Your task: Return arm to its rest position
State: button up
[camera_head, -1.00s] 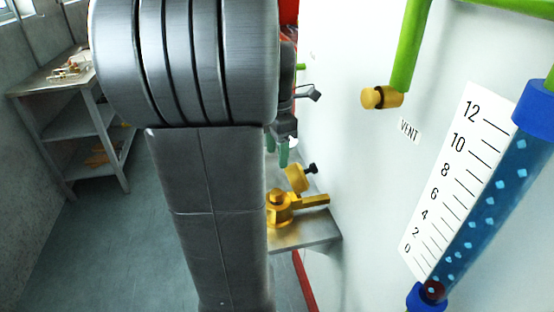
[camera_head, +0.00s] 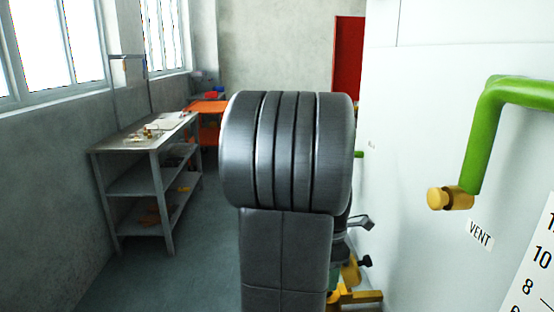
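My arm fills the middle of the head view, with a thick ribbed grey joint above a long grey link. This link and joint hide most of what lies beyond them. A small dark grey part with a short lever shows just right of the link and may belong to my arm's end. My gripper's fingers cannot be made out clearly, so whether they are open or shut, and whether they hold anything, is hidden.
A yellow valve fitting (camera_head: 361,297) shows low, right of my arm. A grey shelved table (camera_head: 137,137) stands left; an orange table (camera_head: 205,107) stands behind. Grey floor between is clear.

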jog(key=shift+f, duration=1.25)
